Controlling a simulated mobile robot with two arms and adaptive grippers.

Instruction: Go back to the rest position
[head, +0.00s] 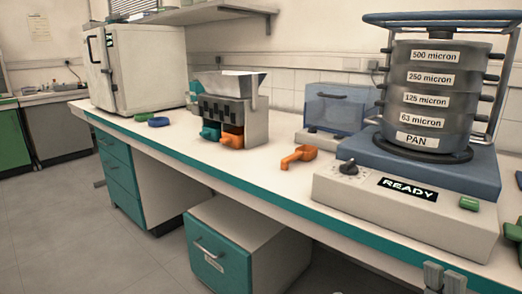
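A grey two-pronged tip, which looks like my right gripper (445,278), shows at the bottom right edge, in front of the bench's front edge. Only its top is in view, and I cannot tell how far apart its fingers are. Nothing is seen between them. My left gripper is not in view. The long white bench (230,172) with a teal front edge runs across the view. On its right stands a sieve shaker (410,185) with a stack of labelled sieves (430,95) and a display reading READY.
A grey riffle splitter (230,108) holds blue and orange bins. An orange scoop (298,157) lies right of it, before a clear-lidded box (338,110). A white oven (135,65) stands at the far left. A drawer unit (245,245) is under the bench. Floor at left is clear.

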